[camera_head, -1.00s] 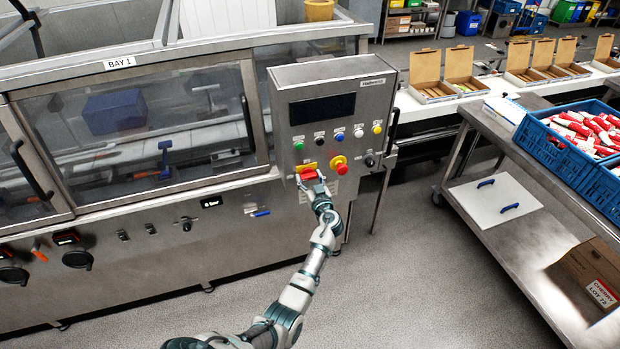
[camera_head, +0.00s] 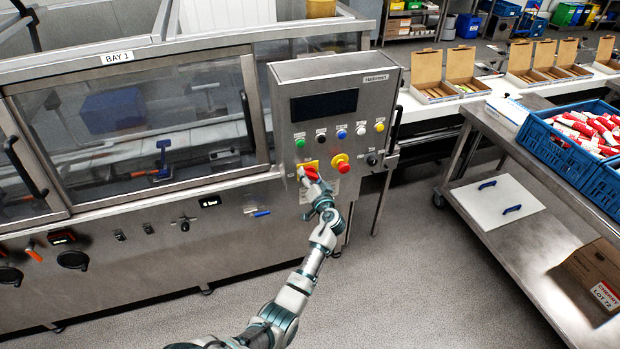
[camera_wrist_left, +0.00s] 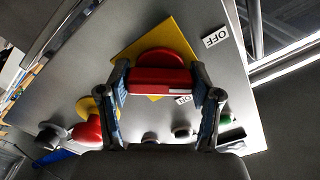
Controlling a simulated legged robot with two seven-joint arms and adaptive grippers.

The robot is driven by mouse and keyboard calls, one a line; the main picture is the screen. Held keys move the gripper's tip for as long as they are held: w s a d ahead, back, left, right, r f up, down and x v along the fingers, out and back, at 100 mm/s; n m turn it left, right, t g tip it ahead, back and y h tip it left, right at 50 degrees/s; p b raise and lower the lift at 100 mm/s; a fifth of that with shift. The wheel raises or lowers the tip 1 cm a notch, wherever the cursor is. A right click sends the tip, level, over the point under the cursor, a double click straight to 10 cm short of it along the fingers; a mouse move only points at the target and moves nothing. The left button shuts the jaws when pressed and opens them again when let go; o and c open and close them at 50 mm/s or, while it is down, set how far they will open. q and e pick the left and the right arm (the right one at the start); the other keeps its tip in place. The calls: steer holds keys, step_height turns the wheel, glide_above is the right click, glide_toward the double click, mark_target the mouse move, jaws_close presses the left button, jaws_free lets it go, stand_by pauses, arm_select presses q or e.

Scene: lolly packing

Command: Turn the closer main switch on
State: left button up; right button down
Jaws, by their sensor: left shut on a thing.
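The main switch is a red rotary handle on a yellow plate, low on the grey control panel (camera_head: 325,75) of the BAY 1 machine. In the head view, my left gripper (camera_head: 311,175) is at the red handle (camera_head: 311,171), which now slants across the yellow plate. In the left wrist view, my left gripper (camera_wrist_left: 164,92) is shut on the red handle (camera_wrist_left: 160,80), one finger at each end. The yellow plate (camera_wrist_left: 183,38) sits turned behind it, between an OFF label (camera_wrist_left: 215,37) and an ON label (camera_wrist_left: 184,99). My right gripper is not in view.
A red mushroom button (camera_head: 342,162) on a yellow ring stands close right of the switch. Small coloured buttons (camera_head: 340,134) and a dark display (camera_head: 323,106) are above. A steel table with a blue crate (camera_head: 555,150) is right; the floor between is clear.

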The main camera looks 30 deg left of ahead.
arm_select(q)
steer(key=m, duration=0.4)
steer(key=shift+r+m+p, duration=0.1)
steer(key=shift+m+p, duration=0.2)
steer(key=shift+p, duration=0.05)
steer(key=m+p, duration=0.1)
steer(key=m, duration=0.2)
steer(key=shift+m+p, duration=0.5)
steer(key=shift+m, duration=0.9)
steer(key=o, duration=1)
steer(key=shift+f, duration=0.2)
steer(key=shift+o, duration=0.8)
steer(key=shift+w, duration=0.2)
